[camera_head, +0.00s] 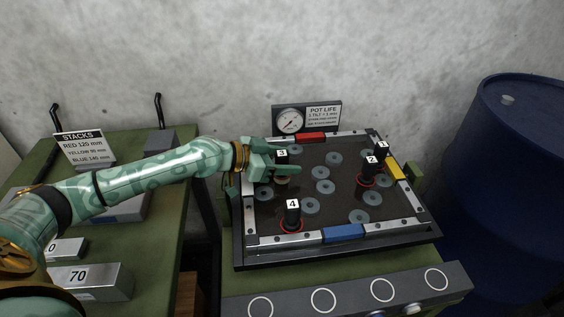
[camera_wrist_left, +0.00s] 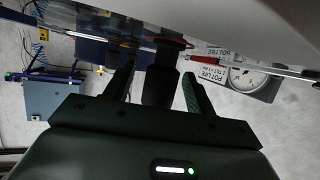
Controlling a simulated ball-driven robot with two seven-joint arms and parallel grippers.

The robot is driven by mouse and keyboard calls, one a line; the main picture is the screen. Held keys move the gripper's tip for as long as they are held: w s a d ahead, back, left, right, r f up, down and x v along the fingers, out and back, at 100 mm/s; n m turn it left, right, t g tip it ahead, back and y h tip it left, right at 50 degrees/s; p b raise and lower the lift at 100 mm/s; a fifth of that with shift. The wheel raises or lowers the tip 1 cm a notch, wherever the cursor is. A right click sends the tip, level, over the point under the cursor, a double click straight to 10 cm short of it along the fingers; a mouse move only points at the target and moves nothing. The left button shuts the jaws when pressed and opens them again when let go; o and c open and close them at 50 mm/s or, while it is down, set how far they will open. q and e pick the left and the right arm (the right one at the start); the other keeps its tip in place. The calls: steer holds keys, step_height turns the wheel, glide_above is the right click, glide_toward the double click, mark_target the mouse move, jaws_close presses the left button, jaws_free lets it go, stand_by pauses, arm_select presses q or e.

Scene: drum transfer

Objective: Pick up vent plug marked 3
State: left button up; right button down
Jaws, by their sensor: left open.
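The vent plug marked 3 (camera_head: 282,154) is a dark upright plug with a white number label, standing at the left back of the dark tray (camera_head: 339,242). My left gripper (camera_head: 284,161) is open, with its green fingers on either side of plug 3. In the left wrist view plug 3 (camera_wrist_left: 160,82) shows as a dark cylinder between the two fingers (camera_wrist_left: 158,85), with a visible gap on both sides. The lower part of plug 3 is partly hidden by the fingers in the head view. My right gripper is not in view.
Plug 4 (camera_head: 292,215) stands at the tray's front left, plugs 2 (camera_head: 370,168) and 1 (camera_head: 382,152) at the right. Several grey rings lie between them. A gauge (camera_head: 290,121) stands behind the tray. A blue drum (camera_head: 520,170) is right; a green table (camera_head: 165,215) is left.

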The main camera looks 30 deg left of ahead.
mark_target(282, 154)
arm_select(q)
steer(key=c, duration=1.1)
steer(key=shift+r, duration=0.1)
